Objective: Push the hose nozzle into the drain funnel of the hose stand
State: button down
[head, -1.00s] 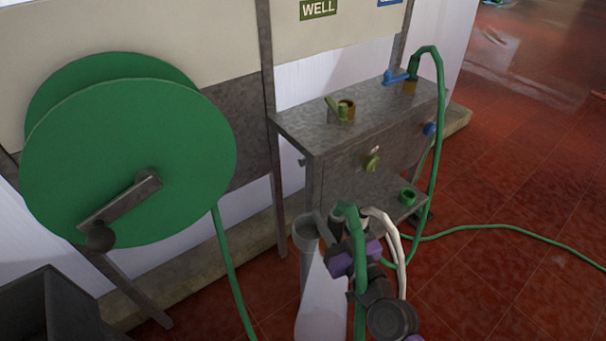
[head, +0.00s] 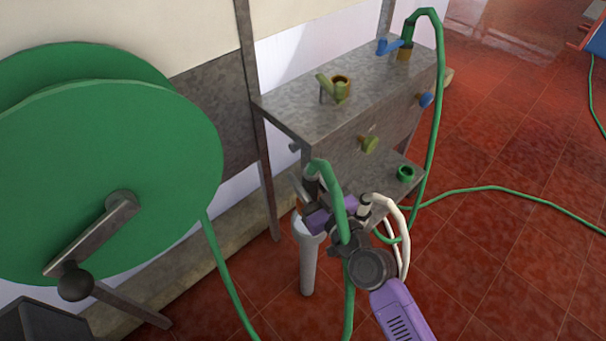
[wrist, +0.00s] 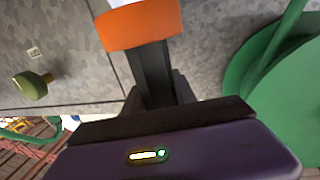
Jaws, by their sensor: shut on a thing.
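A large green reel (head: 110,180) with a crank stands at left. The grey metal stand (head: 300,120) with valves is behind the gripper. Green hose trails across the red tiled floor, which is open at right.

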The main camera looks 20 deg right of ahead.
jog(key=shift+f+b, duration=1.55)
jog(key=shift+f, duration=0.45)
jog(key=shift+f, duration=0.2)
jog(key=shift+f+b, duration=3.15)
jog(key=shift+b, duration=0.55)
jog(key=shift+f+b, duration=0.35)
jog(key=shift+b, duration=0.05)
jog(key=c, duration=0.9)
grip_release()
jog(key=shift+d, duration=0.2)
jog(key=shift+s, duration=0.1)
